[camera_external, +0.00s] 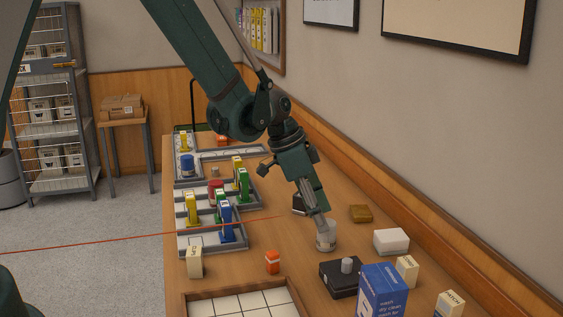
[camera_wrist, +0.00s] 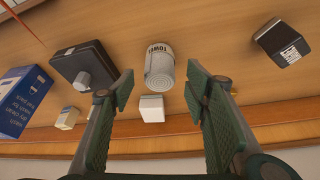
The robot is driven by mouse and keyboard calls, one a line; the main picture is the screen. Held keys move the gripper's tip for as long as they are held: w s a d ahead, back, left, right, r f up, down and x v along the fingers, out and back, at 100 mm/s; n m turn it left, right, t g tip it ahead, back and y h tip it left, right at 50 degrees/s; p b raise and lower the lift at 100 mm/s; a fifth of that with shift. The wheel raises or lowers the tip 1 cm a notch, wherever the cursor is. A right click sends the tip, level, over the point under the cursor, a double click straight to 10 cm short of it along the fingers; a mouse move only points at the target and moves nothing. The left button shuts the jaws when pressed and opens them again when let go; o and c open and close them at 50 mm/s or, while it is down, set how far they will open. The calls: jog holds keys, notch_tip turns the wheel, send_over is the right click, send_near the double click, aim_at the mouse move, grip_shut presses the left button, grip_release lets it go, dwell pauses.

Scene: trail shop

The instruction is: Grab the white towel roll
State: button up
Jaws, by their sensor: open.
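The white towel roll (camera_external: 326,237) stands on the wooden counter, with my gripper (camera_external: 322,215) just above and against it in the external view. In the wrist view the towel roll (camera_wrist: 159,70) is a white cylinder with dark lettering reading "TOWEL". There it lies ahead of the gap between the two fingers of my gripper (camera_wrist: 158,88). The fingers are spread wide, with nothing between them. The contact between fingers and roll is partly hidden in the external view.
A black box with a round knob (camera_external: 342,276), a blue box (camera_external: 382,290) and a white block (camera_external: 391,241) stand near the roll. An orange container (camera_external: 272,262) is at the left. Divided trays (camera_external: 206,243) with bottles fill the counter's left side. The wall borders the right.

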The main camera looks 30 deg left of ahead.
aim_at(327, 235)
jog(key=shift+f, duration=0.15)
jog(key=shift+b+x, duration=0.45)
jog(key=shift+x, duration=2)
jog(key=shift+d, duration=0.15)
jog(key=shift+c, duration=0.3)
jog(key=c, duration=0.9)
